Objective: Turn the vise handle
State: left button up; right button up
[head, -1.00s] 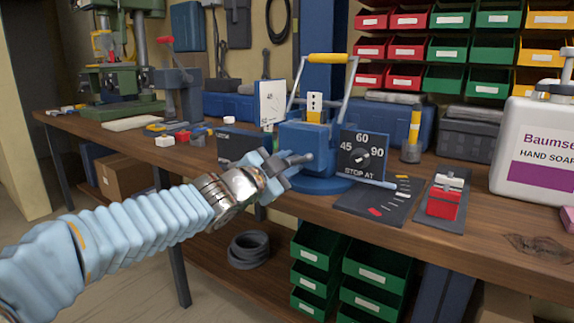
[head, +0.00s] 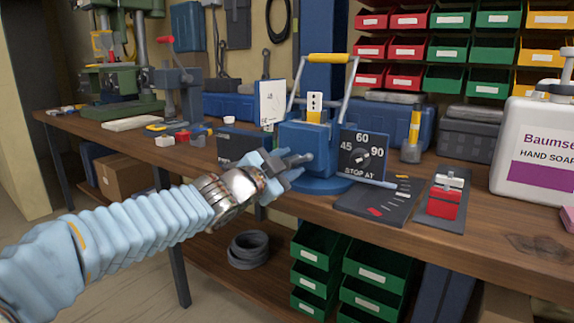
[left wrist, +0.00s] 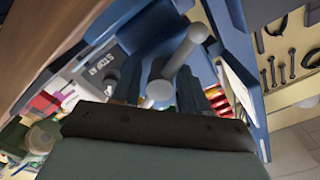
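The blue vise (head: 311,148) stands on the workbench in the middle of the head view. Its handle, a grey bar with ball ends, shows in the left wrist view (left wrist: 180,62), slanting up to the right. A black dial plate (head: 362,157) marked 45, 60, 90 and "STOP AT" is right of the vise; it also shows in the left wrist view (left wrist: 104,72). My left gripper (head: 288,168) is at the vise's front. In the left wrist view its dark fingers (left wrist: 158,92) are apart, with the handle's near ball between them. Any contact is unclear. My right gripper is out of view.
A white card (head: 270,101) stands left of the vise. A dark mat (head: 375,205) and a red-and-white block on a grey plate (head: 444,205) lie to the right. A white soap bottle (head: 535,145) stands at far right. Green drawers (head: 370,270) sit below the bench.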

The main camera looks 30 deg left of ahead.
pick_arm(q)
jog(key=shift+o, duration=0.7)
jog(key=shift+s+r, duration=0.1)
jog(key=shift+s, duration=0.2)
jog(key=s+a+p, duration=0.1)
jog(key=s+p, duration=0.3)
jog(key=s, duration=0.9)
jog(key=shift+s, duration=0.1)
